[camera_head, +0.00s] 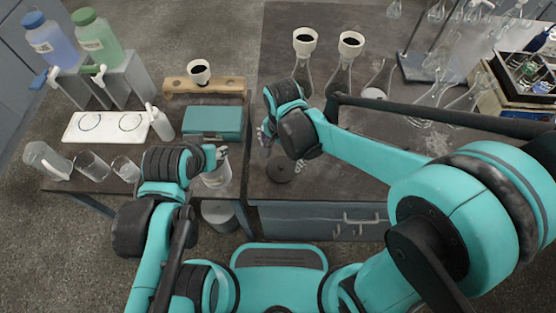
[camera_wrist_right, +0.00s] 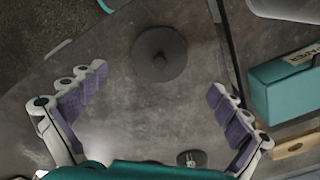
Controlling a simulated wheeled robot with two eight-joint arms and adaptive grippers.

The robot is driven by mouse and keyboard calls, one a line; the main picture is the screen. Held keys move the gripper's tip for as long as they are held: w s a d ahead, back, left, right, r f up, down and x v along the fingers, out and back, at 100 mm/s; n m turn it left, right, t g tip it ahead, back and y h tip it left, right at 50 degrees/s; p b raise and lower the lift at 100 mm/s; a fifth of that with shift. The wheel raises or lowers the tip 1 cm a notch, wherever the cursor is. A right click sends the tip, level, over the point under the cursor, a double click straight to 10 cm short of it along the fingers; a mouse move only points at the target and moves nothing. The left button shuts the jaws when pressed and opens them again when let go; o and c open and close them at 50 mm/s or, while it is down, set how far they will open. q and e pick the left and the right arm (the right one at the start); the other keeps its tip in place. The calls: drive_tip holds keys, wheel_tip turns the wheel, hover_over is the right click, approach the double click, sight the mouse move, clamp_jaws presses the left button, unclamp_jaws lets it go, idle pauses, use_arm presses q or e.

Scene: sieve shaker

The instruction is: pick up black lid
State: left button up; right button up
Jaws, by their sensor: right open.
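The black lid (camera_head: 280,170) lies flat on the dark bench top, near its front left corner. In the right wrist view the lid (camera_wrist_right: 159,54) is a round disc with a small knob in its middle. My right gripper (camera_head: 267,133) is above the bench, just behind the lid in the head view. In the right wrist view the gripper (camera_wrist_right: 158,84) is open and empty, and the lid shows between and beyond its fingertips, apart from them. My left gripper (camera_head: 220,155) is beside a clear glass vessel (camera_head: 217,176); its fingers are too small to read.
A teal box (camera_head: 213,122) and a wooden rack with a funnel (camera_head: 199,72) stand left of the lid. Flasks with funnels (camera_head: 350,45) stand behind. A narrow gap parts the two benches. The bench around the lid is mostly clear.

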sight(282, 166)
wheel_tip(282, 166, down, 3)
drive_tip(key=shift+d+r+b, duration=0.1)
drive_tip(key=shift+b, duration=0.55)
drive_tip(key=f+b, duration=0.2)
drive_tip(key=f, duration=0.1)
drive_tip(key=f+b, duration=0.1)
drive_tip(key=f, duration=0.1)
drive_tip(key=shift+w, duration=0.25)
drive_tip(key=shift+s, duration=0.1)
drive_tip(key=c, duration=1.2)
drive_tip(key=shift+o, duration=0.3)
